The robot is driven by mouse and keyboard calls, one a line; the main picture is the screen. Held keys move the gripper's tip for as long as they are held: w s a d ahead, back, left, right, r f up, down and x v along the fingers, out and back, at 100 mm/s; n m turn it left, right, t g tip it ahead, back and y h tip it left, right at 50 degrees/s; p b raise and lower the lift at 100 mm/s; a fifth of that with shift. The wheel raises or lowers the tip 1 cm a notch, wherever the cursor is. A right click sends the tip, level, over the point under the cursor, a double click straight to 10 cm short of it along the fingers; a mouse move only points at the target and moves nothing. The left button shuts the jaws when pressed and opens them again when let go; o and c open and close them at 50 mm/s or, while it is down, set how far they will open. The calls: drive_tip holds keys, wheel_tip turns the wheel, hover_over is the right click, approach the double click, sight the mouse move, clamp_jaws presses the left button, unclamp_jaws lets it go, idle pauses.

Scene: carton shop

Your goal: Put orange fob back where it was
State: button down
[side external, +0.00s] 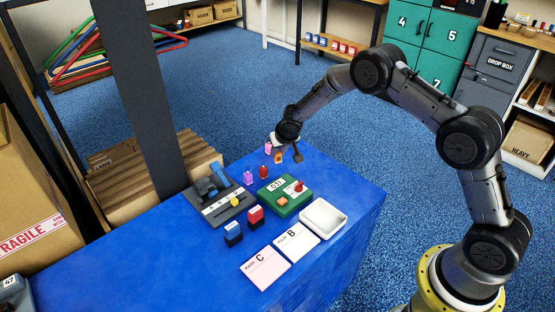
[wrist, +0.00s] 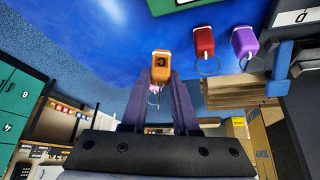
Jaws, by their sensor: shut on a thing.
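The orange fob (wrist: 161,66), marked with a dark letter, is between the fingertips of my gripper (wrist: 163,78) in the wrist view. My gripper (side external: 284,155) is shut on it near the far edge of the blue table in the side view, where the orange fob (side external: 278,159) shows small. I cannot tell whether the fob touches the table. A pink fob (side external: 268,148) is just beyond it, mostly hidden behind it in the wrist view. A red fob (side external: 263,172) and a purple fob (side external: 248,178) stand nearer the camera, roughly in a row.
A green device (side external: 290,203) reading 031 stands near the fobs, with a white tray (side external: 341,219) beside it. A grey device (side external: 222,208), blue and red stamps (side external: 256,216) and cards B and C (side external: 265,269) are on the table (side external: 350,190). Its right side is clear.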

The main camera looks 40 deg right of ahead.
sight(278, 157)
drive_tip(key=shift+w+f, duration=0.2)
drive_tip(key=shift+f, duration=1.65)
drive_tip(key=shift+f, duration=0.2)
drive_tip(key=c, duration=0.7)
unclamp_jaws()
drive_tip(key=shift+r, duration=0.15)
